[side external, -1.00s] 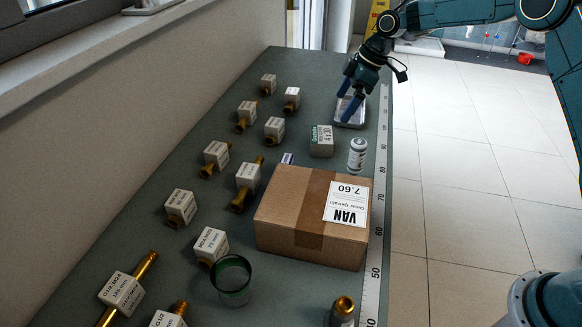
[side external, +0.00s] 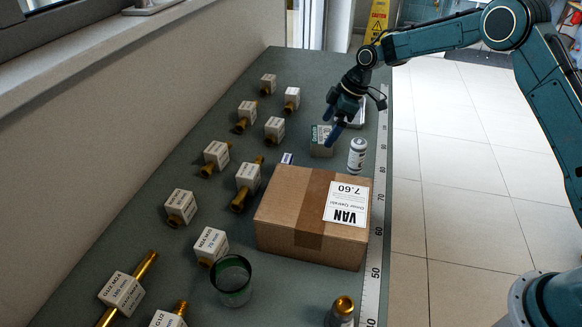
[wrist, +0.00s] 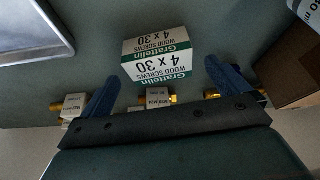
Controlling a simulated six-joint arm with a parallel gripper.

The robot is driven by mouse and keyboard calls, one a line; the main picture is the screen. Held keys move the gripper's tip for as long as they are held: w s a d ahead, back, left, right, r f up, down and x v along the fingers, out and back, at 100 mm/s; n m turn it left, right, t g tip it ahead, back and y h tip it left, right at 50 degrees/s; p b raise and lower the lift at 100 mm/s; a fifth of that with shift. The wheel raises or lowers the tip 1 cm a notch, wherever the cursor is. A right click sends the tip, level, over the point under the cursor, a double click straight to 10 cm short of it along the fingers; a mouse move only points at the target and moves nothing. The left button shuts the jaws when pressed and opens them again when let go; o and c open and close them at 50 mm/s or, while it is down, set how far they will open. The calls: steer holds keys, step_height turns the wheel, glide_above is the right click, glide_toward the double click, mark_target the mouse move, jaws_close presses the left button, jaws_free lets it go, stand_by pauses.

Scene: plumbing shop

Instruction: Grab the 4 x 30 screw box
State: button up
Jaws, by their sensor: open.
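The 4 x 30 screw box (wrist: 158,57) is a small white and green Grattelin wood screws box, centred ahead of my gripper in the wrist view. In the side external view the box (side external: 321,147) stands on the bench behind the cardboard parcel, partly hidden by my gripper. My gripper (side external: 333,124) is over the box in that view. In the wrist view my gripper (wrist: 163,85) has its two blue fingers spread wide, with the box between and beyond them. Nothing is held.
A cardboard parcel (side external: 283,196) and a white bottle (side external: 357,155) stand close to the box. A metal tray (wrist: 32,36) lies behind it. Several labelled brass fittings, such as one (side external: 275,130), stand to the left. A green glass (side external: 232,284) is nearer the camera.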

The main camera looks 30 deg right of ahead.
mark_target(323, 134)
steer(key=shift+x, duration=2.3)
steer(key=shift+w+a, duration=0.1)
steer(key=shift+c, duration=0.4)
steer(key=shift+r, duration=0.1)
steer(key=c, duration=1)
steer(key=shift+r, duration=0.15)
step_height(323, 134, up, 20)
steer(key=shift+f, duration=0.15)
